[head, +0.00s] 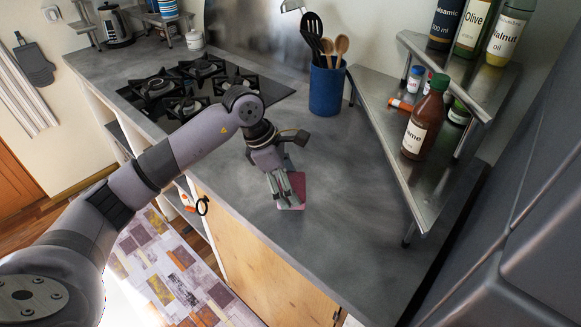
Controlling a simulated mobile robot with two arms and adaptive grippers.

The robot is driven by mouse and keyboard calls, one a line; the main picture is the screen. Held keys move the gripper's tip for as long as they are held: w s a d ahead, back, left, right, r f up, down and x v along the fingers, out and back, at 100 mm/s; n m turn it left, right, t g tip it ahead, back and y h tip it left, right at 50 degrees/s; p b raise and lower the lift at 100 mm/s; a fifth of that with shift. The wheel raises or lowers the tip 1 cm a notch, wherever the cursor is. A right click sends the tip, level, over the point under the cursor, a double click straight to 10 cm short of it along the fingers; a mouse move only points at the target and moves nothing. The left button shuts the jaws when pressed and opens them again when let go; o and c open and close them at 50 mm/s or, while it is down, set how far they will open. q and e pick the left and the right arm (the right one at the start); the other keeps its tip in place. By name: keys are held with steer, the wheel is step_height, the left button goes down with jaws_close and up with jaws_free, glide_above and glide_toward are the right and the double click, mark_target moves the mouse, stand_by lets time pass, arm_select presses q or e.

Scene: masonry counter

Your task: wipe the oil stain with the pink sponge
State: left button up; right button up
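The pink sponge (298,185) is on or just above the grey counter, near its front edge. My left gripper (284,192) points down at the sponge, and its fingers overlap it and cover much of it. Pink shows to the right of the fingers and at their tips. The fingers look close together, but I cannot tell whether they are shut on the sponge or only in front of it. I cannot make out a distinct oil stain; the gripper and sponge hide part of the counter. My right gripper is not in view.
A black gas hob (195,88) lies left of the gripper. A blue utensil holder (326,88) stands behind. A metal corner shelf (428,190) with several bottles, one brown (425,122), stands at the right. The counter (345,215) between sponge and shelf is clear.

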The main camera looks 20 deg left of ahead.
arm_select(q)
steer(key=shift+p+v, duration=0.35)
steer(key=shift+v, duration=0.55)
steer(key=shift+w+r+p, duration=0.25)
steer(key=shift+r+p, duration=0.1)
steer(key=shift+r, duration=0.4)
steer(key=shift+d+r, duration=0.2)
steer(key=shift+r, duration=0.25)
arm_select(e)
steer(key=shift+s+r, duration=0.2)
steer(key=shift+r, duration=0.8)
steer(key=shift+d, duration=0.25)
